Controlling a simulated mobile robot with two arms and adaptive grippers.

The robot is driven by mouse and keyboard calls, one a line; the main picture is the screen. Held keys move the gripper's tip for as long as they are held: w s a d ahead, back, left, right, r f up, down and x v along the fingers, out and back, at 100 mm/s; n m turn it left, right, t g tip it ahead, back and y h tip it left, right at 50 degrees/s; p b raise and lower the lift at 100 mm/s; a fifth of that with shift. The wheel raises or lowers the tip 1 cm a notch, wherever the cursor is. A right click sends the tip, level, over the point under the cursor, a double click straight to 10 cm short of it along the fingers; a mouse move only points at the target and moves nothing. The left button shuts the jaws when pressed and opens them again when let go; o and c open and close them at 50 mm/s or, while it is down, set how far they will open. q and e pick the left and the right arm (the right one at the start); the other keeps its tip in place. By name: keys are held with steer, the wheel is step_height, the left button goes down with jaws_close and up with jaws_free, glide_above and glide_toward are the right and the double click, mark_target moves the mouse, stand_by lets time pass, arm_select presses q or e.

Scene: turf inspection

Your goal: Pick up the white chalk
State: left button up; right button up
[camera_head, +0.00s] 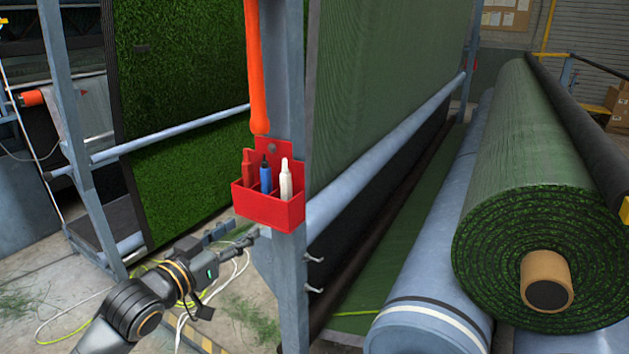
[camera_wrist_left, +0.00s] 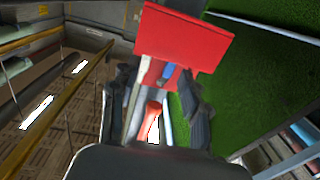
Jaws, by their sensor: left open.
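The white chalk (camera_head: 286,179) stands upright in the right compartment of a red wall holder (camera_head: 268,208) in the head view. A blue stick (camera_head: 266,176) and a red stick (camera_head: 248,168) stand to its left. My left gripper (camera_head: 237,238) is open and empty, below and left of the holder, apart from the chalk. In the left wrist view the holder (camera_wrist_left: 185,38) is at the top, beyond the spread fingers (camera_wrist_left: 158,100). The blue stick (camera_wrist_left: 167,72) shows there; I cannot surely tell the chalk from other pale strips. My right gripper is out of view.
The holder is fixed to a grey-blue post (camera_head: 290,270) with an orange strip (camera_head: 257,70) hanging just above it. Large turf rolls (camera_head: 500,150) lie at right. Loose cables (camera_head: 190,305) lie on the floor near my left arm.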

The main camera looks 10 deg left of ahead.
arm_select(q)
step_height(320, 180, up, 3)
steer(key=d, duration=0.2)
steer(key=p, duration=0.3)
glide_toward(283, 187)
steer(key=x, duration=0.4)
steer(key=shift+d+f+m+h, duration=0.3)
steer(key=shift+d+h, duration=0.05)
steer(key=shift+h, duration=0.05)
steer(key=shift+w, duration=0.25)
steer(key=shift+w+r+p, duration=0.2)
steer(key=shift+w+p, duration=0.1)
steer(key=shift+p, duration=0.15)
steer(key=x, duration=0.1)
steer(key=p+x, duration=0.1)
steer(key=x, duration=0.1)
steer(key=shift+w+a+r+p, duration=0.1)
steer(key=shift+w+a+p, duration=0.15)
steer(key=shift+p, duration=0.15)
steer(key=shift+w+d, duration=0.25)
steer(key=shift+w, duration=0.25)
steer(key=shift+s, duration=0.15)
steer(key=c, duration=0.3)
jaws_close()
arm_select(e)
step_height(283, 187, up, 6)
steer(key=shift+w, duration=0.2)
